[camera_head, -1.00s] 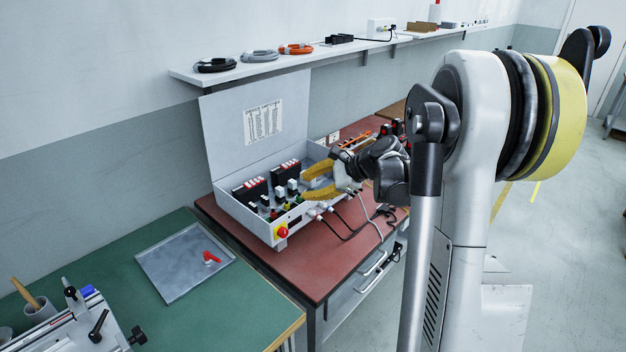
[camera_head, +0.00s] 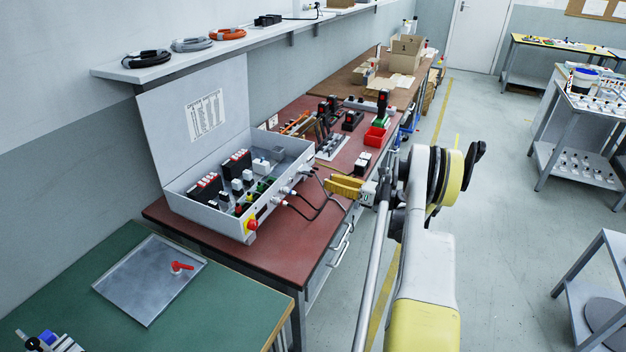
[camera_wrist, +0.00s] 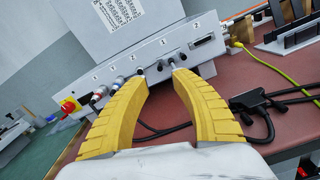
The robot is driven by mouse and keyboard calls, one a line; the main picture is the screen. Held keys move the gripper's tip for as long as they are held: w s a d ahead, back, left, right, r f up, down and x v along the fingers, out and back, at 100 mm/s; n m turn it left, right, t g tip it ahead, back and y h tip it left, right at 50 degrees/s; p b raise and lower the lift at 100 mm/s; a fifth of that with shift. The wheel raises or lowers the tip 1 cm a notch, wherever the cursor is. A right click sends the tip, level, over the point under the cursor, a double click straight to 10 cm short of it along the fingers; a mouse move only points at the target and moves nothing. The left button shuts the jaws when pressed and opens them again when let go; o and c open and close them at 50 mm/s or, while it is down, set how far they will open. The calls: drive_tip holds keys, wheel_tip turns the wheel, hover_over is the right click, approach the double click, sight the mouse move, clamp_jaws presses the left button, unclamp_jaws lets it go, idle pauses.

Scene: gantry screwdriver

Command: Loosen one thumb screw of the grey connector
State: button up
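The grey connector (camera_wrist: 171,60) appears to be the small plug under the mark 1 on the front wall of the grey box (camera_head: 207,217). Dark ends, which look like its thumb screws (camera_wrist: 181,56), stick out on either side. In the wrist view my gripper (camera_wrist: 160,78) is open, its yellow fingers apart, pointing at this plug with nothing visible between them. I cannot tell whether a fingertip touches it. In the head view my gripper (camera_head: 328,182) is in front of the box's right end, and the plug is too small to make out.
Other round plugs (camera_wrist: 118,82) and a red-yellow knob (camera_head: 251,225) project from the same wall. A black cable connector (camera_wrist: 247,101) lies on the red bench (camera_head: 276,262) at right. The box lid (camera_head: 195,115) stands open. A metal tray (camera_head: 135,297) lies on the green table.

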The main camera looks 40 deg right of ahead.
sight(310, 176)
drive_tip(key=b+x, duration=0.1)
drive_tip(key=x, duration=0.6)
drive_tip(key=shift+b, duration=0.4)
drive_tip(key=shift+c, duration=0.4)
clamp_jaws()
